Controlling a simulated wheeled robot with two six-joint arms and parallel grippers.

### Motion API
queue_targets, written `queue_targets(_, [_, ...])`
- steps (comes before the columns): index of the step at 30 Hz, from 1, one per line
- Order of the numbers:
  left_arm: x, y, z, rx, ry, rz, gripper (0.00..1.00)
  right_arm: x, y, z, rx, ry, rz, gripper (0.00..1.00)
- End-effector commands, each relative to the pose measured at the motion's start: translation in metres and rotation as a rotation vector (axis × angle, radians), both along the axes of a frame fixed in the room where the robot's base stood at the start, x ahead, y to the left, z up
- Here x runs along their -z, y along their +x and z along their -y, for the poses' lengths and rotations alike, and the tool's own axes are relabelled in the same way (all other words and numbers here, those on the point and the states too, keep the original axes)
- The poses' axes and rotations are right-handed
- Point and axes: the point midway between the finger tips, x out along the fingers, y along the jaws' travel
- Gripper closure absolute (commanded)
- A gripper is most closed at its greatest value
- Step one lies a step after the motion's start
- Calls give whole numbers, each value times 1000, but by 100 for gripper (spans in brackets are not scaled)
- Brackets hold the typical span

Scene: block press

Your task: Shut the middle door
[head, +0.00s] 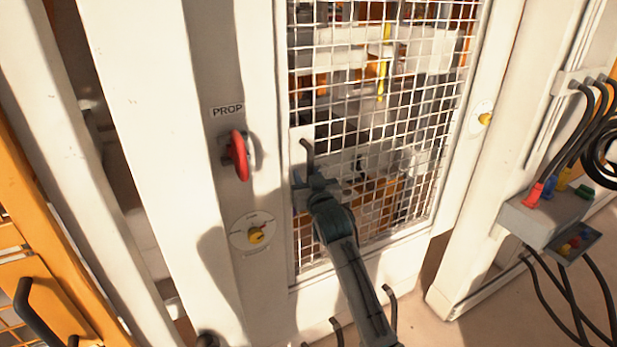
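The mesh door (462,200) fills the centre of the head view, with a white frame around a wire grid. I take it as the middle door; I cannot tell whether it stands fully shut or slightly ajar. A dark upright handle (307,152) sits on a pale plate at its left edge. My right gripper (304,181) is at the lower end of this handle, in front of the mesh. Its fingers are small and partly hidden, so I cannot tell whether they are open or grip the handle. My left gripper is not in view.
An orange framed panel (50,290) with a dark handle is at lower left. A grey cable box (540,218) stands at right.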

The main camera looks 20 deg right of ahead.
Motion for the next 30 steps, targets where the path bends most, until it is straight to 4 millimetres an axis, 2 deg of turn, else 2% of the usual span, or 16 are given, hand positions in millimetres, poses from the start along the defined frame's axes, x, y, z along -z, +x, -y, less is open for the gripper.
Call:
queue_targets(5, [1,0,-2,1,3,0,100,0,-2,0,1,-1,1,65])
queue_targets(8, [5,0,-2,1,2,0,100,2,-9,-1,1,-1,0,65])
queue_targets(21, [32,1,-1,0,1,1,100,2,-88,-13,-1,-1,2,65])
queue_targets(25, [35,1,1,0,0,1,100,1,-102,-15,-1,-2,1,65])
queue_targets(30, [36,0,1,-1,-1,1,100,0,-108,-15,-1,-2,0,65])
